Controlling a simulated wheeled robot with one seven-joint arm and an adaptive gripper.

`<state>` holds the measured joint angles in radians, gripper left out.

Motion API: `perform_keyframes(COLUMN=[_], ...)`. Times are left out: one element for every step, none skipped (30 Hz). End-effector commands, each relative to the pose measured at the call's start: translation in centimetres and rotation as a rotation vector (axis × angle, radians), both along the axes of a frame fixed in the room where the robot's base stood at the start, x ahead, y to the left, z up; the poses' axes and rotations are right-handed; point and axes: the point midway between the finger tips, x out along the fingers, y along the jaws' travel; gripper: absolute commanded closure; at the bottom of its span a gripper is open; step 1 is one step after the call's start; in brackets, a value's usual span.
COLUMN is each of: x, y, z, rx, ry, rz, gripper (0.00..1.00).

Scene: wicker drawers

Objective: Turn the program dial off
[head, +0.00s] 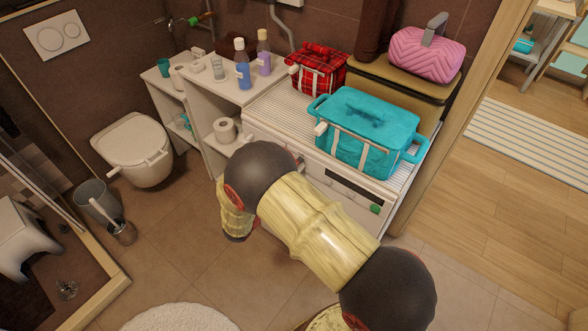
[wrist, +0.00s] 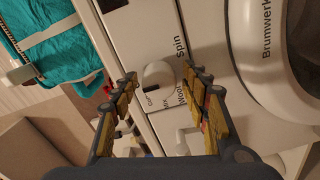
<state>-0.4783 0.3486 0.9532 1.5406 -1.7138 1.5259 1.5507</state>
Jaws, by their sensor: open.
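The program dial (wrist: 158,75) is a white round knob on the white front panel of the washing machine (wrist: 165,25) in the wrist view. Labels reading "Spin" and "Wool" stand beside it, with others partly legible. Which label the dial points to is too small to tell. My gripper (wrist: 160,70) is open, with one finger on each side of the dial in the picture. Whether the fingers touch it I cannot tell. In the head view the machine's front (head: 345,181) is partly behind my arm, and my gripper and the dial are hidden there.
A teal bag (head: 370,125) and a red plaid bag (head: 318,70) stand on the machine's ribbed top. The round door (wrist: 270,60) is right of the dial in the wrist view. A toilet (head: 135,150) and bin (head: 95,200) stand left; tiled floor (head: 170,245) is open.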

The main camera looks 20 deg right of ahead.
Motion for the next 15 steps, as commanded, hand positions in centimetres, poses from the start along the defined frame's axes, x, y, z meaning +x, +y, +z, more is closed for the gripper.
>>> perform_keyframes(x=[0.0,0.0,0.0,0.0,0.0,0.0,0.0,0.0,0.0,-0.1,-0.2,-0.3,-0.5,-0.7,-1.1], y=[0.0,0.0,0.0,0.0,0.0,0.0,0.0,0.0,0.1,0.2,0.4,0.6,0.9,1.2,1.8], z=[0.0,0.0,0.0,0.0,0.0,0.0,0.1,0.1,0.1,0.1,0.1,0.1,0.1,0.1,0.0], rx=[0.0,0.0,0.001,0.001,0.0,0.0,0.0,0.0,0.0,0.0,0.0,0.0,-0.001,-0.001,0.0], ry=[0.0,0.0,-0.001,-0.001,-0.001,-0.001,-0.001,-0.001,-0.002,-0.001,-0.001,-0.001,0.0,-0.001,0.0], rz=[0.0,0.0,0.0,0.0,0.0,0.0,0.0,0.0,0.001,0.001,0.002,0.003,0.003,0.004,0.004], gripper=[0.51,0.51,0.51,0.51,0.51,0.51,0.51,0.51,0.51,0.51,0.51,0.51,0.51,0.51,0.51])
